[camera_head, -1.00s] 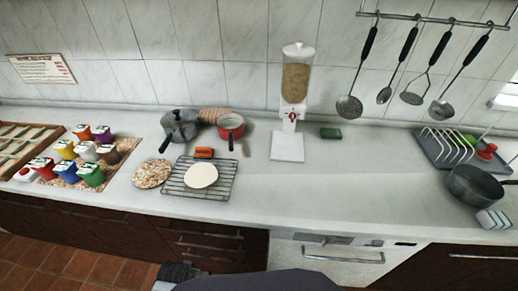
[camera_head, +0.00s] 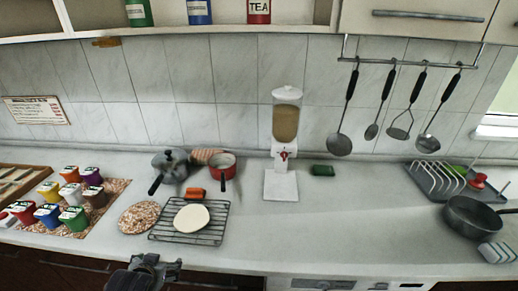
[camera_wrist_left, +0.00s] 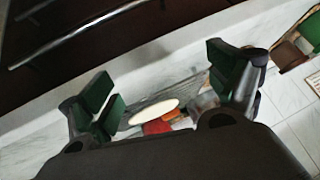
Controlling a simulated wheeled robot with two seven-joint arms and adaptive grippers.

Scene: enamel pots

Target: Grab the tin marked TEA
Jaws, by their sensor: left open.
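The red tin marked TEA (camera_head: 259,12) stands on the open shelf at the top of the head view, its top cut off by the frame. A blue tin (camera_head: 199,12) and a green tin (camera_head: 138,12) stand on the same shelf to its left. My left gripper (camera_head: 155,262) is low at the counter's front edge, far below the shelf. In the left wrist view its dark green fingers (camera_wrist_left: 165,95) are spread apart with nothing held between them. My right gripper is not seen.
The shelf edge (camera_head: 185,35) and a closed cupboard (camera_head: 420,18) run along the top. Below are a wire rack (camera_head: 160,236), a red pot (camera_head: 223,167), a dark pot (camera_head: 170,165), a dispenser (camera_head: 285,125) and hanging utensils (camera_head: 340,145). The counter's middle front is clear.

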